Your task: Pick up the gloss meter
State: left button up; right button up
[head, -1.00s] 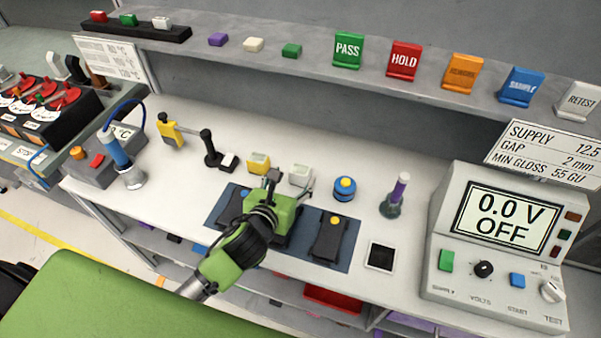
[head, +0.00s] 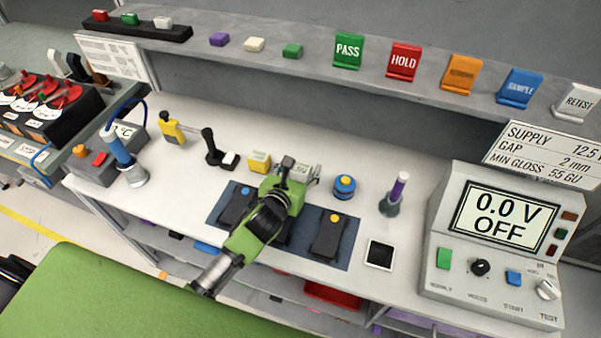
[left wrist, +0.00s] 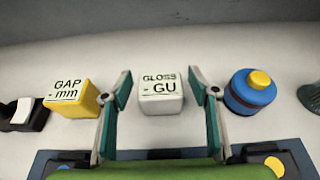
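The gloss meter (left wrist: 161,98) is a small white block marked "GLOSS - GU" on the bench; the head view shows it partly hidden behind my left gripper (head: 298,170). The gripper is open. In the left wrist view its two green-and-grey fingers (left wrist: 160,82) are spread, one left and one right of the meter, with a gap on each side. The meter stands upright, near the fingertips. I cannot tell how far it is between them. My right gripper is not in view.
A yellow gap meter (left wrist: 70,98) stands left of the gloss meter, and a blue round pot with a yellow top (left wrist: 252,92) stands to the right. A dark mat (head: 345,252) with black devices lies in front. The bench behind the meter is clear.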

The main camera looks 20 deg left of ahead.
pick_arm(q)
jog(key=c, duration=0.9)
jog(key=shift+r, duration=0.1)
jog(key=shift+r, duration=0.55)
jog(key=s+r, duration=0.4)
jog(key=s+r+b, duration=0.1)
jog(key=s+r, duration=0.2)
jog(key=s, duration=0.2)
jog(key=s+r+b, duration=0.1)
jog(key=s+r, duration=0.3)
jog(key=s, duration=0.1)
jog(key=shift+s+a+r, duration=0.1)
jog(key=shift+r, duration=0.25)
